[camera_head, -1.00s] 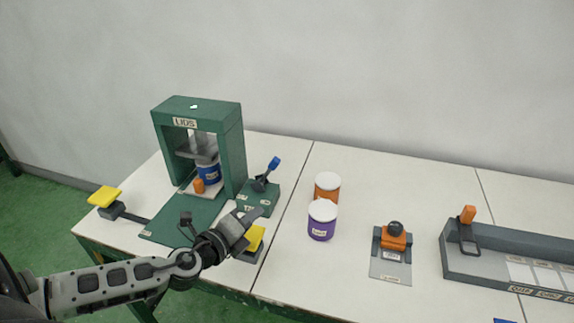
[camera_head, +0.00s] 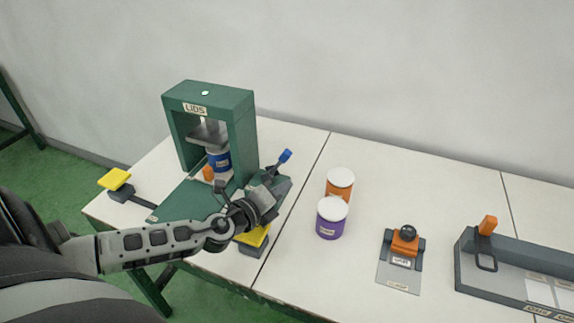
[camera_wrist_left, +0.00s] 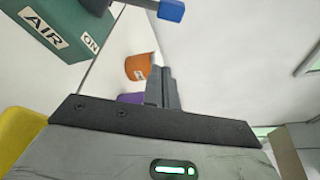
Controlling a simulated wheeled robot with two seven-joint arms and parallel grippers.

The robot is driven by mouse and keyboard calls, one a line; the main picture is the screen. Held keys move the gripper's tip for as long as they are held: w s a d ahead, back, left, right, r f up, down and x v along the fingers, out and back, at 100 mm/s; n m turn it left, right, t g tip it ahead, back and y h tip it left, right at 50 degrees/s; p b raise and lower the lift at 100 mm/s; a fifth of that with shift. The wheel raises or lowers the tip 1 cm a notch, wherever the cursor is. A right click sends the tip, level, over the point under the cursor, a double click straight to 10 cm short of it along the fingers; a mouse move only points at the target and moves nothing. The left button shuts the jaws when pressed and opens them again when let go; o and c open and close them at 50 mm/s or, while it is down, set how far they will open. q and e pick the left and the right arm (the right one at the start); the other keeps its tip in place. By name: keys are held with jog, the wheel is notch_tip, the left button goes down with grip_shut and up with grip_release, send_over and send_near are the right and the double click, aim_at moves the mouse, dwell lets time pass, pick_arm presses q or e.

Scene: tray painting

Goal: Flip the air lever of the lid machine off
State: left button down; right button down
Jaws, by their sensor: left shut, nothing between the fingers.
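The green lid machine (camera_head: 240,105) with a LIDS sign stands at the left of the table. A blue can (camera_head: 218,163) with an orange piece (camera_head: 208,173) beside it is inside. The air lever (camera_head: 285,156), blue-tipped, leans up and right from the green air box (camera_head: 284,185). The left wrist view shows its blue tip (camera_wrist_left: 171,10) and the box with AIR and ON labels (camera_wrist_left: 45,32). My left gripper (camera_head: 270,180) is shut and empty, just in front of the lever and partly covering its box. Its closed fingers show in the wrist view (camera_wrist_left: 162,88). My right gripper is not in view.
Yellow pads (camera_head: 115,179) and (camera_head: 254,236) flank the machine's front. An orange can (camera_head: 340,187) and a purple can (camera_head: 331,221), white-lidded, stand to the right. Farther right are an orange-handled device (camera_head: 404,243) and a grey rack (camera_head: 470,265).

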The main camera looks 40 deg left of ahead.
aim_at(279, 163)
pick_arm(q)
jog(key=w+f, duration=0.1)
jog(key=w, duration=0.7)
jog(key=a, duration=0.1)
jog(key=s+a+r, duration=0.1)
jog(key=a+p, duration=0.1)
jog(key=shift+s+r, duration=0.3)
jog(key=shift+r, duration=0.1)
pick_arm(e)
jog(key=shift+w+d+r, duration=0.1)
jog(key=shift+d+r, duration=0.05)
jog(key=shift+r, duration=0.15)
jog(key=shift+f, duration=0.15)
